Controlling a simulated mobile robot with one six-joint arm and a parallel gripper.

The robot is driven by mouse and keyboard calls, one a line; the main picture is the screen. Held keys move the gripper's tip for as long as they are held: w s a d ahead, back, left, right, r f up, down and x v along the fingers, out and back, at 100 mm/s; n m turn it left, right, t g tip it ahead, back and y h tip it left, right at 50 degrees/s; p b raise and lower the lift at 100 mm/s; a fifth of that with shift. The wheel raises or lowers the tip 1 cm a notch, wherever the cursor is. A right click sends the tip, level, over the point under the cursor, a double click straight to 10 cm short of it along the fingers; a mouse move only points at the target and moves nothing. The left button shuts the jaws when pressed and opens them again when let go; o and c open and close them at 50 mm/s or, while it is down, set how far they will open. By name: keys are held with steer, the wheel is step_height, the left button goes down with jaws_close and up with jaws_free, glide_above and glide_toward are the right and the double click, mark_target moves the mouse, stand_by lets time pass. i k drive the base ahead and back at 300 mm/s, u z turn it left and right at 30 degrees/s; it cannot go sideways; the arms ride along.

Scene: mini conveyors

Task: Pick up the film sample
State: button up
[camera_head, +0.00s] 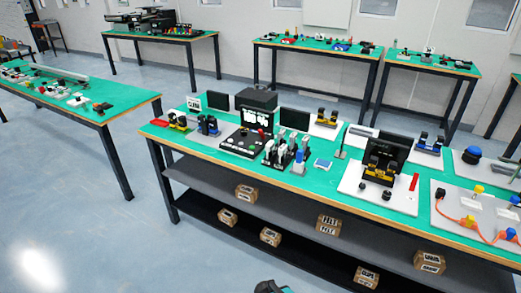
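I cannot pick out a film sample for sure at this size. A small flat light-blue piece (322,164) lies on the green top of the near table (215,155), right of the blue-topped device (298,163), but I cannot tell what it is. My gripper's fingers do not show. Only a dark part with a teal patch, perhaps of my own arm, shows at the bottom edge, on the near side of the table and apart from everything on it.
The near table carries a black display unit (257,108), levers, a black machine on a white plate (350,180) and a board with orange cable (475,228). Boxes (246,193) stand on its lower shelves. Another table (130,98) stands left. The floor (75,215) at front left is clear.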

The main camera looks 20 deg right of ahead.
mark_target(281, 134)
steer(key=u, duration=0.15)
steer(key=k, duration=0.7)
steer(key=u, duration=0.95)
steer(key=i, duration=1.65)
steer(key=z, duration=0.45)
steer(key=i, duration=1.15)
steer(key=z, duration=0.5)
